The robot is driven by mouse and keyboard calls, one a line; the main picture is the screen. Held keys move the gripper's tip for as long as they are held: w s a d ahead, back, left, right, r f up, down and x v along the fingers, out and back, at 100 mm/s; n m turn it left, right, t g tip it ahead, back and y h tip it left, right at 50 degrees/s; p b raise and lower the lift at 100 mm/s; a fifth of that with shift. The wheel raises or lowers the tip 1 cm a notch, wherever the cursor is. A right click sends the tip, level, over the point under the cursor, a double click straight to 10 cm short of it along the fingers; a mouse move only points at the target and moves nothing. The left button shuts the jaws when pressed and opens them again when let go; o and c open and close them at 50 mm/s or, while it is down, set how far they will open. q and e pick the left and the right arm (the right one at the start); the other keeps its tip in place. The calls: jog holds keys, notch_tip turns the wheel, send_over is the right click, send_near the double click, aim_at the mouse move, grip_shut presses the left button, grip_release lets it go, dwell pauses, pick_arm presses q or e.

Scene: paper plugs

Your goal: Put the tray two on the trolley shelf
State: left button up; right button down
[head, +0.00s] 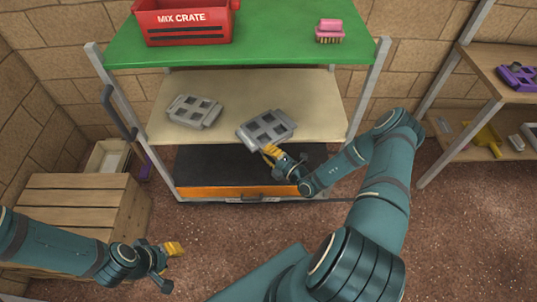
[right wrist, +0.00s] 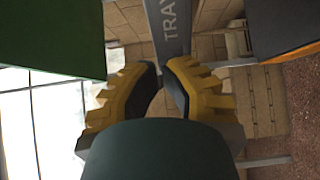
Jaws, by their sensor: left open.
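A grey tray with square openings (head: 267,129) is at the front edge of the trolley's beige middle shelf (head: 240,88), partly overhanging it. I cannot tell if it touches the shelf. My right gripper (head: 268,151) is shut on its near edge. In the right wrist view, the tray's edge (right wrist: 170,28) reads "TRAY" and lies between the yellow fingers (right wrist: 163,72); its number is out of view. A second grey tray (head: 194,111) lies on the same shelf to the left. My left gripper (head: 176,264) is open and empty at the lower left.
The green trolley top (head: 275,42) carries a red mix crate (head: 183,24) and a pink brush (head: 330,31). Below is a black bottom level with an orange front (head: 225,192). A wooden crate (head: 75,195) stands left; a rack (head: 490,90) stands right. The middle shelf's right side is clear.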

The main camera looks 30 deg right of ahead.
aim_at(266, 131)
jog(key=w+d, duration=0.1)
jog(key=w+d+b, duration=0.1)
jog(key=w, duration=0.1)
jog(key=shift+w, duration=0.25)
jog(key=shift+s, duration=0.1)
